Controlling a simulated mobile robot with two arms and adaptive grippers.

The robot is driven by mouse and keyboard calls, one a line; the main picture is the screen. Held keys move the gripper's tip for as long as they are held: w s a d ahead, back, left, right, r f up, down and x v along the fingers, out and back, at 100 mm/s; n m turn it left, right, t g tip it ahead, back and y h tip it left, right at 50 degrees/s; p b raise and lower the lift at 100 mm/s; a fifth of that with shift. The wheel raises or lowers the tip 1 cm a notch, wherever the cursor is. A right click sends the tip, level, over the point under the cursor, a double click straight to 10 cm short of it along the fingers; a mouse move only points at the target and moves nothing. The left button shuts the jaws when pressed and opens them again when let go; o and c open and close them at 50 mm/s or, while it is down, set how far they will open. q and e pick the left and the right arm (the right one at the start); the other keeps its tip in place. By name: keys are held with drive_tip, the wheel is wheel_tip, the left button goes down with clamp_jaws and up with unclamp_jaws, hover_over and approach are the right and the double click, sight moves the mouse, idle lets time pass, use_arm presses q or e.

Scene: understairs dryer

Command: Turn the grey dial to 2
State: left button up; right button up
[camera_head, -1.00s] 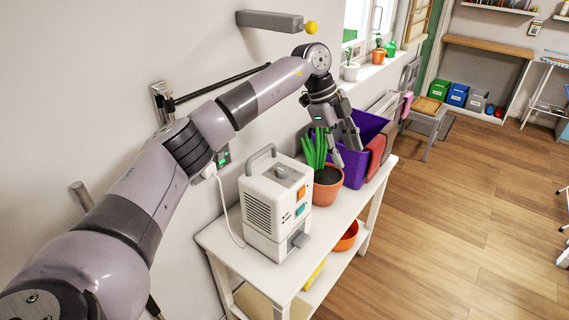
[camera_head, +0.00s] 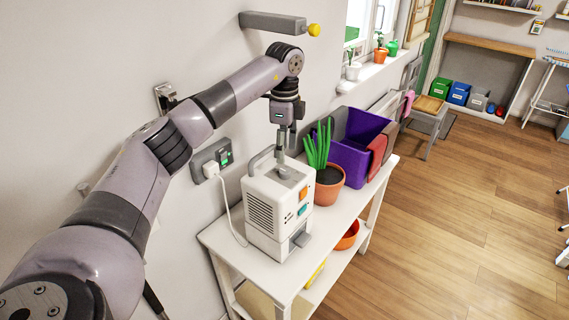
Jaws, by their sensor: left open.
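The white dryer unit (camera_head: 277,212) stands on the white table, with a vented front, an orange and a teal button on its right face and a grey handle at the back of its top. The grey dial (camera_head: 285,172) is on its top face, partly hidden by my gripper; its setting cannot be read. My left gripper (camera_head: 284,158) points down right above the dial, its fingers at or just over it. It is open; whether it touches the dial cannot be told. My right gripper is not in view.
A potted plant (camera_head: 328,183) stands close to the unit's right, with a purple bin (camera_head: 354,158) behind it. A white cord runs to the wall socket (camera_head: 211,167). A grey bar (camera_head: 273,22) juts from the wall above.

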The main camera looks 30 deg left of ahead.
sight(285, 171)
use_arm(q)
wheel_tip(285, 171, down, 7)
drive_tip(key=shift+r+p, duration=0.2)
drive_tip(key=shift+p, duration=0.5)
drive_tip(key=shift+c, duration=1.4)
clamp_jaws()
